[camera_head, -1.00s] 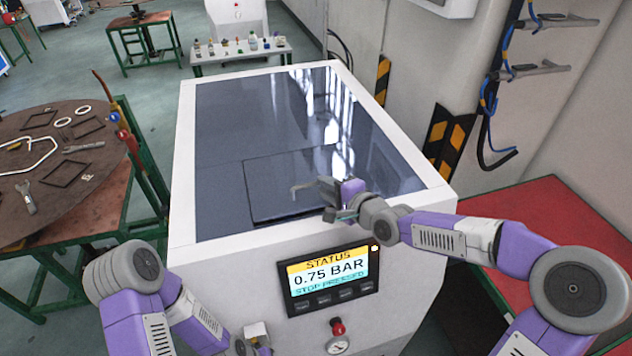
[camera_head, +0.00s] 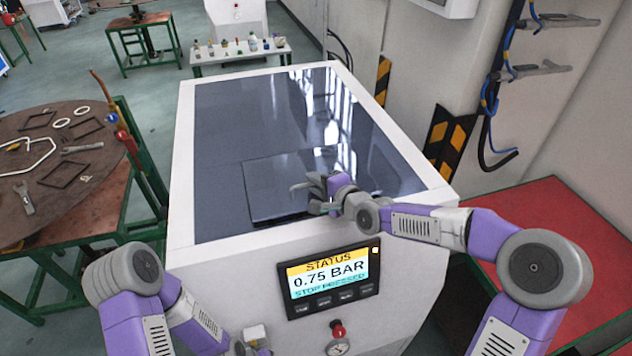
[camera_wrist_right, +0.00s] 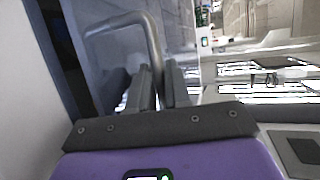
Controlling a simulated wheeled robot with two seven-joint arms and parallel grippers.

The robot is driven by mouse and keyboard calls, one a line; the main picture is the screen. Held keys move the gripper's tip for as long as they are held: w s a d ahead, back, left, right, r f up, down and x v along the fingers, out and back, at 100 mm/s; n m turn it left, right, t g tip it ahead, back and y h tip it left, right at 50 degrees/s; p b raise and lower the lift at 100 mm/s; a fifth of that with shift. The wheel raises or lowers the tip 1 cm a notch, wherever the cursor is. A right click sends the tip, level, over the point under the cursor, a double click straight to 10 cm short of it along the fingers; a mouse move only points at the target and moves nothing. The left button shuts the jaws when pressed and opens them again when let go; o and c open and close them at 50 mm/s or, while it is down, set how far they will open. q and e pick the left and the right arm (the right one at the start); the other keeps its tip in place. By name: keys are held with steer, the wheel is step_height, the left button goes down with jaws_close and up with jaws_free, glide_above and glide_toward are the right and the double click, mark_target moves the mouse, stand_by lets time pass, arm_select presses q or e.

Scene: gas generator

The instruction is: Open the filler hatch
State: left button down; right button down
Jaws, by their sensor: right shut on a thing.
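The filler hatch (camera_head: 268,190) is a dark rectangular panel in the glossy top of the white generator (camera_head: 210,236). A dark line runs along its front edge; I cannot tell whether it is slightly raised. Its bent grey metal handle (camera_head: 298,186) also shows in the right wrist view (camera_wrist_right: 128,20). My right gripper (camera_head: 320,187) is over the hatch's right part, and in the wrist view its fingers (camera_wrist_right: 153,80) are shut on the handle. My left gripper (camera_head: 252,340) is low in front of the generator, partly cut off, its jaws unclear.
A status display (camera_head: 330,279) reading 0.75 BAR, a red knob (camera_head: 338,329) and a gauge (camera_head: 338,347) are on the front. A round work table (camera_head: 90,195) with tools stands left. A red-topped table (camera_head: 535,215) stands right, by the wall.

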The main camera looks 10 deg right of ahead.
steer(key=shift+w+r, duration=0.1)
steer(key=shift+r, duration=0.2)
steer(key=shift+w+r+p, duration=0.1)
steer(key=shift+r+p, duration=0.35)
steer(key=shift+p, duration=0.2)
steer(key=w+a+r+m+g+h+p, duration=0.1)
steer(key=w+r+g+h+p, duration=0.1)
steer(key=w+r+g+p, duration=0.4)
steer(key=shift+w+a+r+m+p, duration=0.3)
steer(key=shift+r+p, duration=1.6)
steer(key=shift+p, duration=1.55)
steer(key=shift+w+d, duration=0.15)
